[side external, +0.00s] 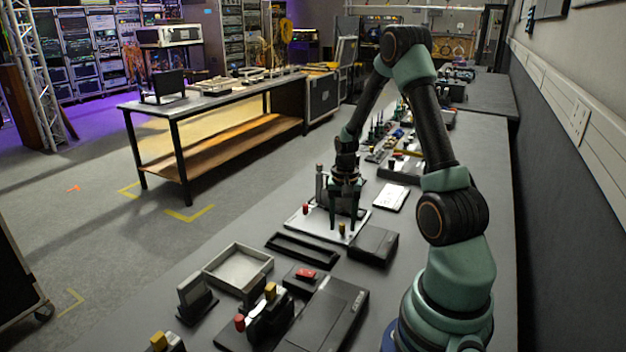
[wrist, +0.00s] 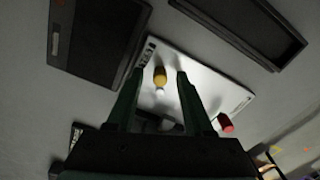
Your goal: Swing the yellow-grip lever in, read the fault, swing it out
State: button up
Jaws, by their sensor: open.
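A yellow-grip lever (side external: 342,229) stands at the near edge of a pale plate (side external: 316,226) on the bench. In the wrist view, the yellow grip (wrist: 160,76) shows between the fingertips of my gripper (wrist: 160,73). My gripper (side external: 344,212) is open and points down over the plate, with no visible contact with the grip. A red-grip lever (side external: 306,209) is on the plate's left part; it also shows in the wrist view (wrist: 226,122). I cannot make out any fault reading. My fingers and palm hide part of the plate in the wrist view.
A flat black box (side external: 374,245) lies right of the plate and a black tray (side external: 302,250) in front of it. A grey open tray (side external: 238,267) and a black device with another yellow grip (side external: 270,290) are nearer. A white card (side external: 391,198) lies behind the box.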

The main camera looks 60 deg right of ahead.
jog(key=shift+c, duration=0.4)
grip_shut()
jog(key=shift+s+d+n, duration=0.15)
jog(key=shift+n, duration=0.55)
jog(key=shift+s+d+n, duration=0.1)
jog(key=shift+s+n, duration=0.05)
jog(key=shift+n, duration=0.55)
jog(key=shift+o, duration=0.4)
grip_release()
notch_tip(320, 180, up, 12)
jog(key=shift+r, duration=0.1)
